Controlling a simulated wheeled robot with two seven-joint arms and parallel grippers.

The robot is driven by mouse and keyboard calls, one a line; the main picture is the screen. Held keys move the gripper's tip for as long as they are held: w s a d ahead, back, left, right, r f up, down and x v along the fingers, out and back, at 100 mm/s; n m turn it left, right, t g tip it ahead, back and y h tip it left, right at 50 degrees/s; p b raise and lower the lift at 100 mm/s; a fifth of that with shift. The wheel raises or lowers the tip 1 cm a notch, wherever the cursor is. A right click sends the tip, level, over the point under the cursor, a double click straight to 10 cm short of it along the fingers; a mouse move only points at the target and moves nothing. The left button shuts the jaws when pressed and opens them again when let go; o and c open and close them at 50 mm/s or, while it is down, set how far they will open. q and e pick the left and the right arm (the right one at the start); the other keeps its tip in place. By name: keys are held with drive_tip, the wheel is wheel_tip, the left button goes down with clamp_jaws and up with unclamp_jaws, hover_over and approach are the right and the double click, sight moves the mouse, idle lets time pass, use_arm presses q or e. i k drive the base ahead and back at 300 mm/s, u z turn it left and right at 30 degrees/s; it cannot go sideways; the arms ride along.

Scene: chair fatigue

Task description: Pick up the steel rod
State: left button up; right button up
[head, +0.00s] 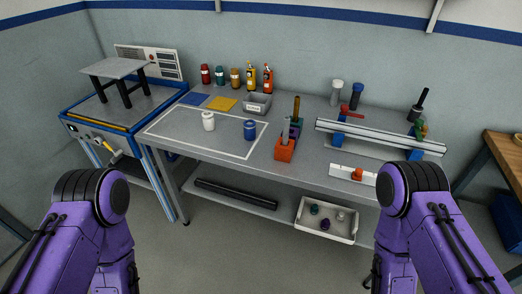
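Which thing is the steel rod is not certain. A grey upright rod (286,132) stands in an orange holder (285,149) near the middle of the grey workbench (225,172). A long silver bar (380,138) lies across blue supports on the right part of the bench. A dark bar (235,193) lies on the lower shelf. My two purple arms show at the lower left and lower right, in front of the bench. Both grippers are out of view.
A white jar (208,121) and a blue jar (250,130) stand inside a white outline. Several bottles and a grey bin (257,103) stand behind. A white tray (326,220) sits below. A blue-framed machine (118,115) is at left, a wooden table (507,150) at right.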

sight(286, 125)
drive_tip(key=u, duration=0.25)
drive_tip(key=k, duration=0.75)
drive_tip(key=u, duration=0.75)
drive_tip(key=i, duration=1.15)
drive_tip(key=z, duration=0.95)
drive_tip(key=i, duration=0.75)
drive_tip(key=z, duration=0.9)
